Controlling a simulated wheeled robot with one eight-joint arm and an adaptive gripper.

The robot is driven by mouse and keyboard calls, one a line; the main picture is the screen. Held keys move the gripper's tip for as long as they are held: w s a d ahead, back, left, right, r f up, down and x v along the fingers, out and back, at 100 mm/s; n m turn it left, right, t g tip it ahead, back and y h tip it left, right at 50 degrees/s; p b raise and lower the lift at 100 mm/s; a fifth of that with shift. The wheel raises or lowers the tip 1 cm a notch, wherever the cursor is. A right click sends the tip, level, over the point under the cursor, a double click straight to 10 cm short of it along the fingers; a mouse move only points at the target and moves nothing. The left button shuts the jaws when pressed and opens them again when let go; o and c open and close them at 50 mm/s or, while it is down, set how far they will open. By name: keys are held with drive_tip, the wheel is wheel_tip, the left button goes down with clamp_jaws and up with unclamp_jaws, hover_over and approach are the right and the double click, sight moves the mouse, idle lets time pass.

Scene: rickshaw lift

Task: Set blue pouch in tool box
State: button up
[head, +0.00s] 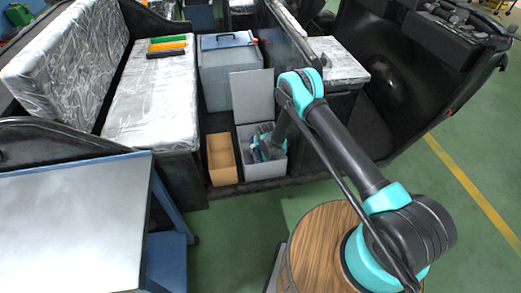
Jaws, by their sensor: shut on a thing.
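The grey tool box (245,169) stands on the vehicle floor with its lid (252,97) raised at the back. My arm bends down over it, and my gripper (263,148) is low inside its opening. The gripper is shut on a small blue thing, which I take to be the blue pouch (256,142). The fingers and the box's wall hide most of it. I cannot tell whether the pouch touches the bottom of the box.
An open tan box (222,178) stands just left of the tool box. A larger grey box (228,75) with a blue item (227,39) on top is behind. Plastic-covered seats (155,95) flank the space. A table (70,225) is at front left.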

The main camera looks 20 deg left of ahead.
drive_tip(key=o, duration=1.6)
drive_tip(key=shift+o, duration=0.2)
drive_tip(key=shift+r, duration=0.1)
drive_tip(key=v, duration=1.2)
drive_tip(key=shift+d, duration=0.1)
